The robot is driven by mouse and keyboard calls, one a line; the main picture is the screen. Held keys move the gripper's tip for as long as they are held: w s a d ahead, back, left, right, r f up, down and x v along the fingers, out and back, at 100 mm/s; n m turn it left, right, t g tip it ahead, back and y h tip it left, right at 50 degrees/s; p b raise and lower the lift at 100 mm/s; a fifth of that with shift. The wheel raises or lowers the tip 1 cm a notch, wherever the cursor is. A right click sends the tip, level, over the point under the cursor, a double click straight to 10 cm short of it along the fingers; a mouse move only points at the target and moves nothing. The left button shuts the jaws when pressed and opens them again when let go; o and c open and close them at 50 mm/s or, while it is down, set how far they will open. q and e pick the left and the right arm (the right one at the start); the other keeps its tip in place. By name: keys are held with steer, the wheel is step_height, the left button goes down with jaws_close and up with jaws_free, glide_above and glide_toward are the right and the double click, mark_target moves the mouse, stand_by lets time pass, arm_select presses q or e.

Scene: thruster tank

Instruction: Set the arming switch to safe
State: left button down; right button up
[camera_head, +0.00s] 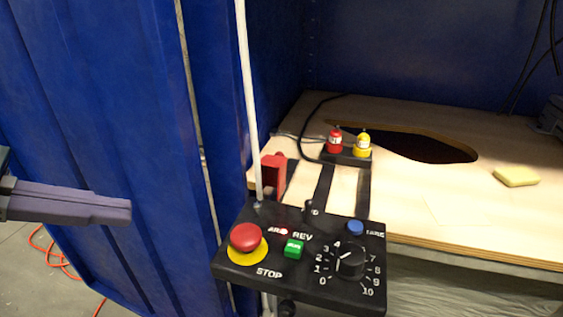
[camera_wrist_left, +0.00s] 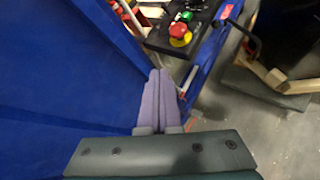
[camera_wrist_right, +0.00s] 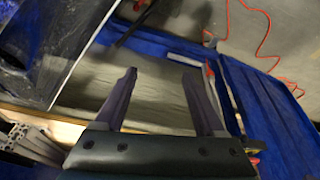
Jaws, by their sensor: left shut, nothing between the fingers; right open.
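The black control box (camera_head: 228,268) stands at the front in the head view. A small dark toggle lever (camera_head: 311,207) rises from its back edge; I cannot tell its setting. A small red light (camera_head: 283,231) sits beside the ARM lettering. The box also carries a red STOP button (camera_head: 246,237), a green REV button (camera_head: 293,249), a blue TARE button (camera_head: 355,227) and a numbered knob (camera_head: 350,262). My left gripper (camera_head: 126,211) is shut and empty, left of and apart from the box. My right gripper (camera_wrist_right: 160,74) is open and empty, seen only in the right wrist view.
A white pole (camera_head: 247,100) rises behind the box. A blue tank wall (camera_head: 90,110) fills the left. An orange cable (camera_head: 52,253) lies on the floor.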

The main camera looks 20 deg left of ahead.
arm_select(q)
steer(key=b, duration=0.1)
glide_toward(256, 212)
steer(key=x, duration=0.5)
steer(key=shift+w+a+f, duration=0.1)
steer(key=shift+a+f, duration=0.1)
steer(key=shift+f, duration=0.1)
steer(key=shift+w+d, duration=0.2)
steer(key=shift+d, duration=0.25)
